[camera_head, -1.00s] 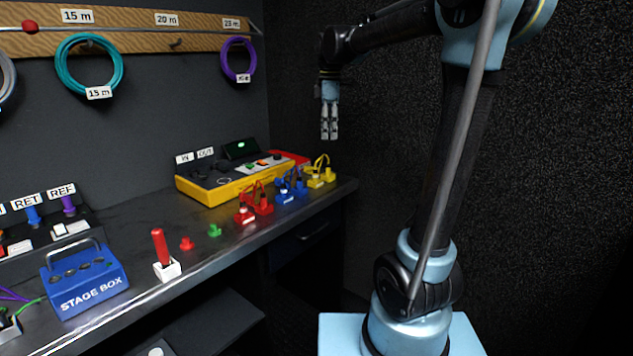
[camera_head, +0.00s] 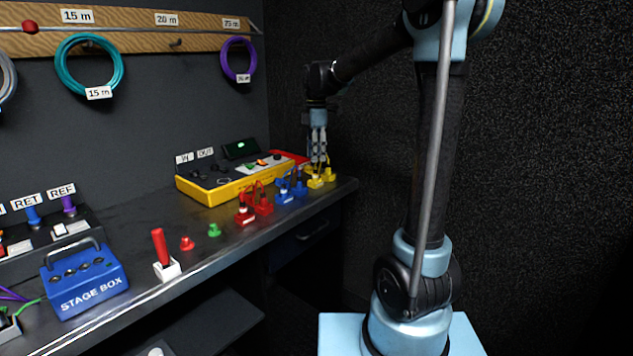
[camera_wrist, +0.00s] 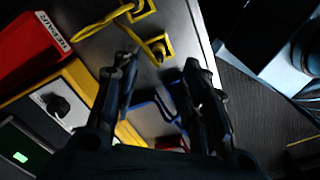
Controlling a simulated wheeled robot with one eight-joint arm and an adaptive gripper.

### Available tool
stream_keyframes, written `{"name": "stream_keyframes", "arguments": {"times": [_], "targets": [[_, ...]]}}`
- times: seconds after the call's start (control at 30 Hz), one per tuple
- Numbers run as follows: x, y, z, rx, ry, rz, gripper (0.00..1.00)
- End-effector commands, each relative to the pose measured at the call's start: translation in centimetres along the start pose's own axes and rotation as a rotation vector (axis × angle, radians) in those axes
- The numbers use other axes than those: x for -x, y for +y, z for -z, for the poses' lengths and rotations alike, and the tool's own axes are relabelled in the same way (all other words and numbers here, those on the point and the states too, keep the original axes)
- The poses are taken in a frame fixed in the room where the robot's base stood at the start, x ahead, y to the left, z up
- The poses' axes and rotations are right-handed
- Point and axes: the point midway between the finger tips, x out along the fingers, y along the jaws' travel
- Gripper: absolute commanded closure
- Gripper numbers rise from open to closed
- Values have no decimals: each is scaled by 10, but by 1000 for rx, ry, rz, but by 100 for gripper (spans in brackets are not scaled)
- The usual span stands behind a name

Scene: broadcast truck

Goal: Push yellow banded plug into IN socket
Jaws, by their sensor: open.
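Yellow cable plugs (camera_head: 315,182) stand in yellow blocks near the bench's far right end, with a yellow cable looped between them. My gripper (camera_head: 318,160) points down just above and behind them. In the wrist view it is open (camera_wrist: 160,68), with nothing seen between the fingers. There a yellow plug block (camera_wrist: 158,49) lies just beyond and between the fingertips, and another (camera_wrist: 141,9) is farther up. I cannot make out a band on either plug. The yellow tester box (camera_head: 232,187) has an IN label (camera_head: 184,158) at its back left. Its IN socket is too small to tell.
Blue (camera_head: 287,192) and red (camera_head: 250,211) cable sets stand left of the yellow one, along the front edge. A red box marked REPAIR (camera_wrist: 32,48) lies near the gripper. A blue stage box (camera_head: 88,282) and a red-handled tool (camera_head: 160,246) stand farther left.

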Motion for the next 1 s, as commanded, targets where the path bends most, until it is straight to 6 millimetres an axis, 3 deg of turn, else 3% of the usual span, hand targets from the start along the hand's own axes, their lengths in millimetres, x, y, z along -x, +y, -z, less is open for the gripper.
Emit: {"name": "stream_keyframes", "arguments": {"times": [0.1,0.37,0.7,1.0], "targets": [[-14,0,0,0,0,0,60],[-28,0,1,0,0,0,60],[-68,2,4,0,0,0,60],[-72,2,3,-1,0,0,60]]}}
